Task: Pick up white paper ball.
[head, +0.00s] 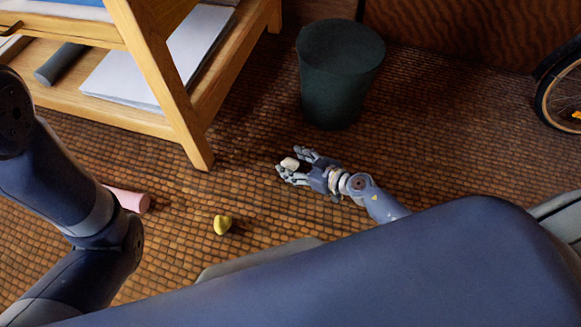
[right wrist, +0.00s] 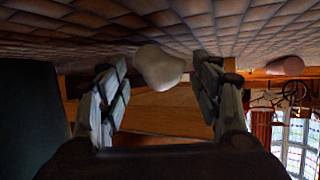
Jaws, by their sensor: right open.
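The white paper ball (head: 289,163) is on the brown tiled floor, below and in front of the bin. My right gripper (head: 292,164) is low over the floor with its fingers spread on both sides of the ball. In the right wrist view the ball (right wrist: 160,67) shows pale and rounded between the two open fingers of the right gripper (right wrist: 162,80), with gaps on both sides. Whether a finger touches it cannot be told. My left arm comes in at the left of the head view; its gripper is out of view.
A dark green bin (head: 340,75) stands just behind the right gripper. A wooden table leg (head: 175,100) stands to the left. A yellow lump (head: 222,224) and a pink cylinder (head: 130,201) lie on the floor. A wheel (head: 562,95) is at the right edge.

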